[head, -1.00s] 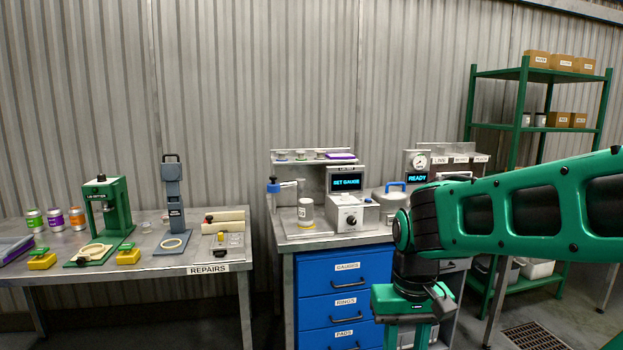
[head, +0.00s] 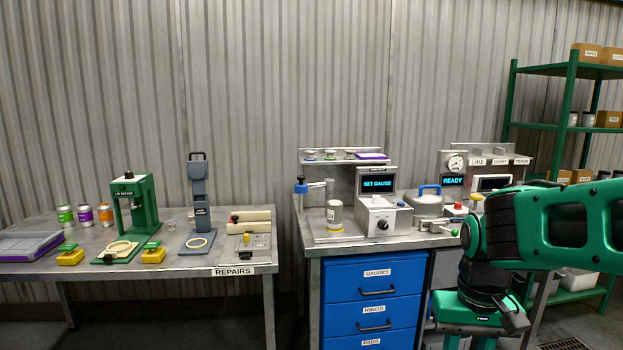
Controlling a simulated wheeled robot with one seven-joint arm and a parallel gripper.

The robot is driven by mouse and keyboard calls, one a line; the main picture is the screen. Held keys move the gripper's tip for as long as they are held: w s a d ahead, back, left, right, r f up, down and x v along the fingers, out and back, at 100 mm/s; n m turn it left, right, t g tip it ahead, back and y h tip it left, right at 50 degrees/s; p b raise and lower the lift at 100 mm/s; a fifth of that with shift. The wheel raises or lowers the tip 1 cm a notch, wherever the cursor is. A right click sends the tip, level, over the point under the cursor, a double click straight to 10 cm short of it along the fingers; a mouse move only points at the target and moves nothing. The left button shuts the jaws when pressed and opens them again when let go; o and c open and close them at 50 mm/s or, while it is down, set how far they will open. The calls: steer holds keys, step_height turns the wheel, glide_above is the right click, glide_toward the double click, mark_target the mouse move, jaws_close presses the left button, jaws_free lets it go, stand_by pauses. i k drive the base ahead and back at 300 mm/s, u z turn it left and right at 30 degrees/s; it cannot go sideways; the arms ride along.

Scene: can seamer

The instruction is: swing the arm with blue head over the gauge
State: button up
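The arm with the blue head (head: 301,188) is on the left side of the steel bench, at the station whose screen (head: 377,184) reads SET GAUGE. Its blue head points left, away from the gauge. The gauge (head: 334,214), a white and grey cylinder with a label, stands upright on the plate to the right of the blue head. My gripper (head: 468,340) hangs low at the bottom right, in front of the bench and well away from the blue head. Its fingers are cut off by the frame edge, so its opening is hidden.
Blue drawers (head: 373,290) sit under the bench. A grey box with a blue handle (head: 429,190) and a READY screen (head: 453,181) stand to the right. The repairs table (head: 190,262) with presses is at left, with a floor gap between. A green shelf (head: 570,70) stands at right.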

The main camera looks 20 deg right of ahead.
mark_target(301, 188)
steer(key=i, duration=0.85)
steer(key=u, duration=0.05)
